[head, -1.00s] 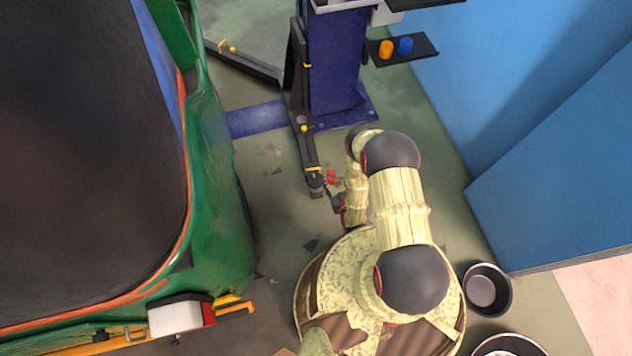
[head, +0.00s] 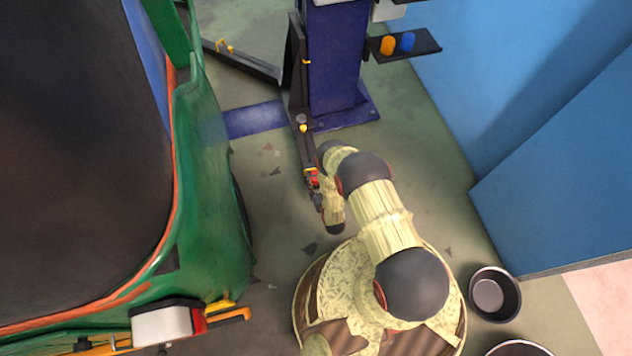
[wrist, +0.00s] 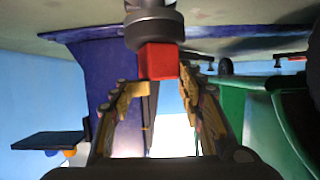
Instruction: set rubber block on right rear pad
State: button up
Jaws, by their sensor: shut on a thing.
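A red rubber block (wrist: 158,61) is between the finger ends of my gripper (wrist: 160,82), which is shut on it. The wrist view looks upside down, with the floor at its top. A dark round pad (wrist: 152,24) lies directly against the block's lower side in the scene; I cannot tell whether they touch. In the head view my gripper (head: 315,190) and the red block (head: 311,181) are over the near end of a black lift arm (head: 306,150). The pad there is mostly hidden by the gripper and block.
A green rickshaw (head: 215,190) stands on the left. A blue lift post (head: 335,60) rises behind the lift arm, with a black shelf (head: 425,47) holding an orange and a blue cylinder. Blue panels (head: 560,180) and dark bowls (head: 494,292) are on the right.

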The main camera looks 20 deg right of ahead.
jog(key=shift+w+r, duration=0.1)
jog(key=o, duration=1.4)
jog(key=shift+c, duration=0.2)
jog(key=shift+o, duration=0.4)
